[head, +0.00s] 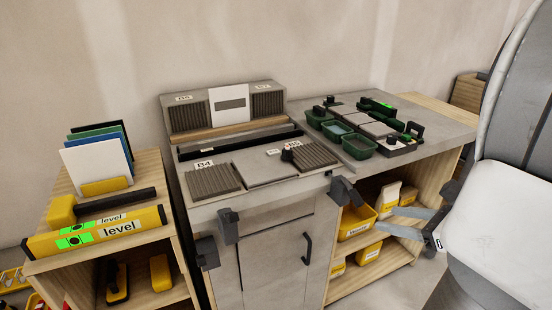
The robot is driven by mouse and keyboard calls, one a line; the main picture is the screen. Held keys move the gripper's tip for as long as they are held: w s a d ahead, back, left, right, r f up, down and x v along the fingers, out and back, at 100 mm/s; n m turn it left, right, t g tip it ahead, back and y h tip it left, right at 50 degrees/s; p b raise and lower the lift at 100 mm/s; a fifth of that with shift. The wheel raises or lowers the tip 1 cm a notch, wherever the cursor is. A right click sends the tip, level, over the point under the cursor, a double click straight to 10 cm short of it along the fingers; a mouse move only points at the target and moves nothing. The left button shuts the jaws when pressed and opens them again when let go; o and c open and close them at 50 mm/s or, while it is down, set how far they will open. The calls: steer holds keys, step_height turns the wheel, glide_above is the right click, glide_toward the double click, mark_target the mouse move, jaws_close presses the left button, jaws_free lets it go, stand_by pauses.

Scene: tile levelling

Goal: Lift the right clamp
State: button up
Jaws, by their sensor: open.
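A small black piece with an upright handle (413,131) stands at the right end of the row of grey tiles (377,129) on the far worktop; it looks like the right clamp, but it is too small to be sure. Other black knobbed pieces (319,110) stand at the left end of the tiles. My gripper (387,219) is at the right, in front of the low shelf and below the worktop edge. Its two blue-grey fingers point left and are apart, with nothing between them. It is clear of the black pieces.
Dark grey blocks (345,190) jut from the cabinet's front edge. Yellow bins (357,223) fill the low shelf. At left, a yellow level (95,232) lies on a wooden stand. My arm blocks the right side.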

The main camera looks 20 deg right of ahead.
mark_target(357, 196)
steer(key=w+f+m+b, duration=0.1)
steer(key=w+f+b, duration=0.1)
steer(key=w, duration=0.3)
steer(key=w+d+f+m+t+h+b, duration=0.1)
steer(key=w+f, duration=0.1)
steer(key=w, duration=0.3)
steer(key=w+d+f+m+b, duration=0.1)
steer(key=w+f+b, duration=0.1)
steer(key=w, duration=0.3)
steer(key=shift+w+d+m+h+b, duration=0.15)
steer(key=shift+m+h+b, duration=0.15)
steer(key=shift+b, duration=0.05)
jaws_close()
stand_by(1.0)
